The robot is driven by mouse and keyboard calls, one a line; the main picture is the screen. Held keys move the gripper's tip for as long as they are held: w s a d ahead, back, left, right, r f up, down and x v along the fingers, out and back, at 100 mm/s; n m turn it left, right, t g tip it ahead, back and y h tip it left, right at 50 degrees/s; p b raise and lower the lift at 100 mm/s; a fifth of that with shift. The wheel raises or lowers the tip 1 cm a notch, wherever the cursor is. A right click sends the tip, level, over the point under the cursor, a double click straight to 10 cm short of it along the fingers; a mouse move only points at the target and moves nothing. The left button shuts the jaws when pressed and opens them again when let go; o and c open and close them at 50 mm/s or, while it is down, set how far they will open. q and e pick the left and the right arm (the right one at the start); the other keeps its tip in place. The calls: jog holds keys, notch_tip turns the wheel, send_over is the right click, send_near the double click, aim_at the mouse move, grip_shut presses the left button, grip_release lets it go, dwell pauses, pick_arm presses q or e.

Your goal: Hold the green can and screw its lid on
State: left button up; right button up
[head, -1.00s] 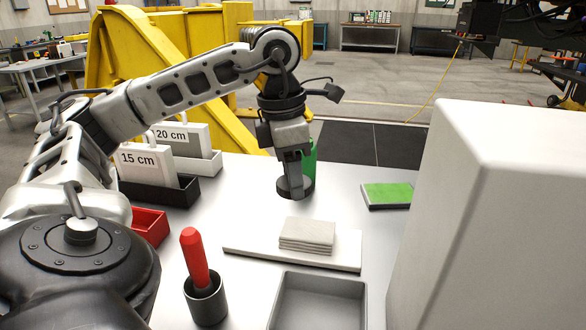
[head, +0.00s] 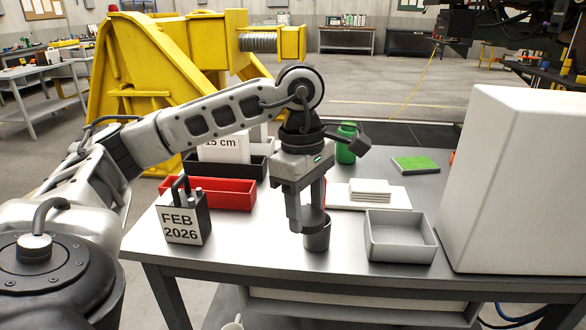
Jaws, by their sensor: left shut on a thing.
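The green can (head: 345,147) stands upright at the back of the table, partly hidden by my left wrist. My left gripper (head: 306,217) points down, nearer the table's front than the can and clear of it. Its fingers are shut on a dark round piece (head: 313,219), which looks like the lid. In the picture this piece overlaps the top of a dark cup (head: 317,240); I cannot tell whether they touch. The red handle seen in this cup before is hidden. My right gripper is not in view.
A grey tray (head: 400,252) and a pale board with stacked plates (head: 370,188) lie right of the cup. A large white box (head: 520,190) fills the right. A red bin (head: 210,194) and a "FEB 2026" block (head: 183,222) stand left. A green pad (head: 415,165) lies behind.

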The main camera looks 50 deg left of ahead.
pick_arm(q)
jog(key=w+d+f+m+g+y+b, duration=0.1)
jog(key=d+f+m+b, duration=0.2)
jog(key=d+f+m, duration=0.9)
jog(key=d+m, duration=0.1)
jog(key=m, duration=0.6)
jog(key=shift+w, duration=0.2)
jog(key=shift+d+f+m, duration=0.2)
jog(key=shift+d+m, duration=0.15)
jog(key=shift+m, duration=0.25)
